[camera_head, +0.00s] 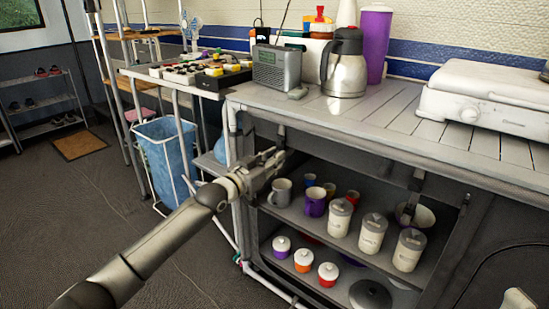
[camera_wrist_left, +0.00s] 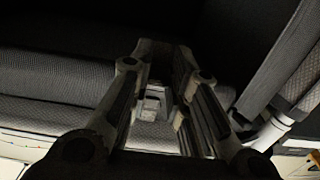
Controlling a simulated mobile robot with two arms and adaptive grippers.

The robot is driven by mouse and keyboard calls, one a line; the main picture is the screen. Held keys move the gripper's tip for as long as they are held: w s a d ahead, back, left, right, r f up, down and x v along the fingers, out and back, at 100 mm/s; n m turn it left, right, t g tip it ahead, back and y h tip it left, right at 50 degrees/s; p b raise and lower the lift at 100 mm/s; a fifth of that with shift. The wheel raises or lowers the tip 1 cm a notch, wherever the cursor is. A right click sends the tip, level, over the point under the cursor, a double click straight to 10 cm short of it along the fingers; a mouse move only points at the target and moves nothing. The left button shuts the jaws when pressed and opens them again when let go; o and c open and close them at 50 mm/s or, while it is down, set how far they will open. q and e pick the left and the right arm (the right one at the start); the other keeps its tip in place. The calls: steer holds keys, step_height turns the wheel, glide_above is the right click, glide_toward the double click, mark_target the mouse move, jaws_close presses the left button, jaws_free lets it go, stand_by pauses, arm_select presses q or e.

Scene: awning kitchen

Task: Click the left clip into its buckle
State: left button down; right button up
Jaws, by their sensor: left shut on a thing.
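My left gripper (camera_head: 272,160) reaches to the upper left corner of the open shelf unit under the counter. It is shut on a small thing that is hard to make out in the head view. In the left wrist view my gripper's fingers (camera_wrist_left: 163,85) stand on either side of a small light grey piece (camera_wrist_left: 154,102), which looks like the left clip. A short dark strap (camera_head: 281,135) hangs from the counter edge just above the gripper. I cannot tell the buckle apart from the dark fabric.
The shelf unit holds mugs (camera_head: 280,192), white canisters (camera_head: 373,233) and small lidded jars (camera_head: 303,260) close to the gripper. Another dark strap (camera_head: 415,185) hangs further right. A radio (camera_head: 277,68) and a steel jug (camera_head: 345,65) stand on the counter above.

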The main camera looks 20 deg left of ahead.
arm_select(q)
steer(key=shift+r, duration=0.15)
steer(key=c, duration=1.7)
jaws_free()
steer(key=o, duration=0.3)
steer(key=shift+s+a+r, duration=0.1)
steer(key=shift+s, duration=0.05)
steer(key=shift+o, duration=0.2)
steer(key=shift+s, duration=0.1)
steer(key=v, duration=1.1)
steer(key=shift+s, duration=0.35)
steer(key=shift+a, duration=0.1)
